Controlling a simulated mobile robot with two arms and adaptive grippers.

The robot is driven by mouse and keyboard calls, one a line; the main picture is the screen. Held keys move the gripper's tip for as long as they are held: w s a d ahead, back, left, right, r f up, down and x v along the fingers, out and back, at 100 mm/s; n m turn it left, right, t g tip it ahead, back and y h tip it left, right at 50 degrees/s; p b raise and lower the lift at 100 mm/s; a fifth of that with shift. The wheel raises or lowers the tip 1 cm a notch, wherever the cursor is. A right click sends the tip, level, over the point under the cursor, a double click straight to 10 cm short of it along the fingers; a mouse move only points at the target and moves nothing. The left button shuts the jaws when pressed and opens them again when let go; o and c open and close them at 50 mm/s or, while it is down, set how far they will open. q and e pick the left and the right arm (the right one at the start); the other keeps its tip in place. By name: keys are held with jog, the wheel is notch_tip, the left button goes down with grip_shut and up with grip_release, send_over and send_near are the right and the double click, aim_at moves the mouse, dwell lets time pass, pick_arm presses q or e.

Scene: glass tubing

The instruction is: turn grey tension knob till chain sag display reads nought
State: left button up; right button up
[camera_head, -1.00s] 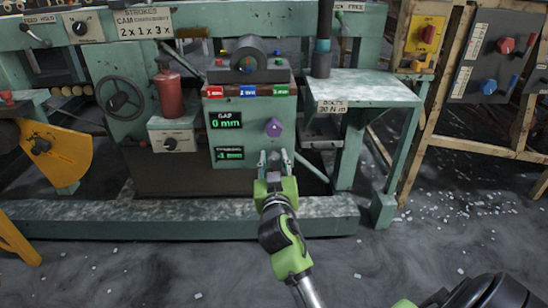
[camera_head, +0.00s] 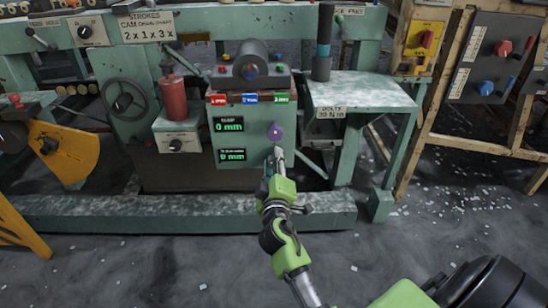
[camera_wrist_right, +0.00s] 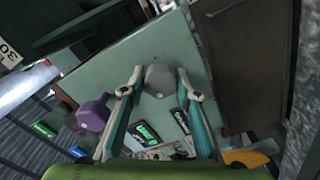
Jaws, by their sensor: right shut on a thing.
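The grey tension knob (camera_wrist_right: 160,79) sits on the green machine panel (camera_wrist_right: 90,65), between the two fingers of my right gripper (camera_wrist_right: 161,82) in the right wrist view. The right gripper is shut on it. In the head view my right gripper (camera_head: 275,165) is at the panel's lower right and mostly hides the knob. The lower display (camera_head: 232,155), which has a small label too blurred to read fully, shows 0 mm. The upper gap display (camera_head: 228,124) also shows 0 mm. My left gripper is not in view.
A purple knob (camera_head: 275,132) sits just above the gripper; it also shows in the right wrist view (camera_wrist_right: 94,114). A red bottle (camera_head: 173,98) stands left of the panel. A green side table (camera_head: 370,90) stands to the right, with open floor in front.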

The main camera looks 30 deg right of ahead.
jog(key=shift+n+p, duration=0.7)
jog(key=shift+n, duration=1.3)
jog(key=o, duration=1.1)
jog(key=shift+w, duration=0.1)
jog(key=v, duration=1.2)
jog(key=shift+a+f, duration=0.1)
